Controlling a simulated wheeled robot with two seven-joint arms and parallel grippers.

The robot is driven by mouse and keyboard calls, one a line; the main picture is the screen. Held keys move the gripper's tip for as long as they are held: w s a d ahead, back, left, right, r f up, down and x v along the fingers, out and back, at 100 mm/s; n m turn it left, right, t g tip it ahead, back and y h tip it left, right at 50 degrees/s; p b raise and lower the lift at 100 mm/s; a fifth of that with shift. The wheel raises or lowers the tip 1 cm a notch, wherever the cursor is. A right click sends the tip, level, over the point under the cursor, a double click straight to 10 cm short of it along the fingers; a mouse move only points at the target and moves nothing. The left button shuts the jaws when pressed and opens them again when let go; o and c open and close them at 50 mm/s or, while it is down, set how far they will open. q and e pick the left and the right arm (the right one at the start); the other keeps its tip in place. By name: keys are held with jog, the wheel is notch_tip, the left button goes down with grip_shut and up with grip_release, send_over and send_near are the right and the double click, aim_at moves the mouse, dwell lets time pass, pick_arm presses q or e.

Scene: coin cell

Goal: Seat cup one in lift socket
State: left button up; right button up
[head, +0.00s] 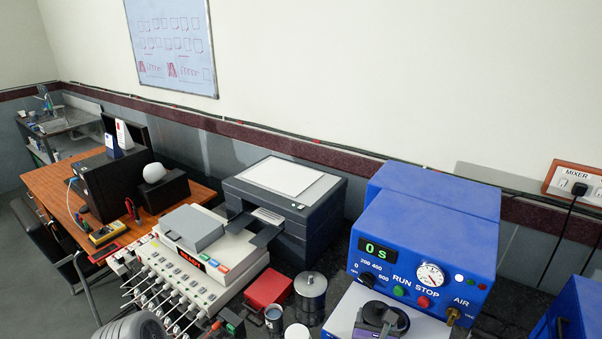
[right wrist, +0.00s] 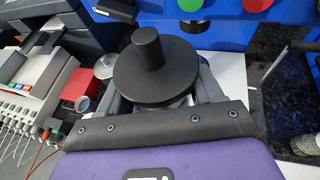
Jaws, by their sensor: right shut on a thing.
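My right gripper (head: 378,322) is low in front of the blue mixer, above its white base. In the right wrist view its two grey fingers close on either side of a cup topped by a wide black disc with a round knob (right wrist: 150,75). Most of the cup's body is hidden beneath the disc and the fingers. The black top also shows in the head view (head: 396,319). I cannot tell whether the cup touches the base. The lift socket cannot be made out. My left gripper is not in view.
The blue mixer (head: 425,240) reads 0 s and stands directly behind the gripper. To the left are a metal lidded can (head: 310,290), a red box (head: 268,291), small cups (head: 274,318), a multi-channel tester (head: 195,290) and a printer (head: 285,205). Another blue unit (head: 575,310) stands at right.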

jog(key=shift+r, duration=0.7)
notch_tip(320, 180, down, 7)
jog(key=b, duration=0.4)
jog(key=shift+r, duration=0.1)
notch_tip(320, 180, up, 7)
jog(key=p, duration=0.4)
notch_tip(320, 180, down, 7)
jog(key=b, duration=0.4)
jog(key=shift+f, duration=0.2)
jog(key=shift+w, duration=0.1)
jog(key=shift+a+r, duration=0.1)
jog(key=shift+a, duration=0.05)
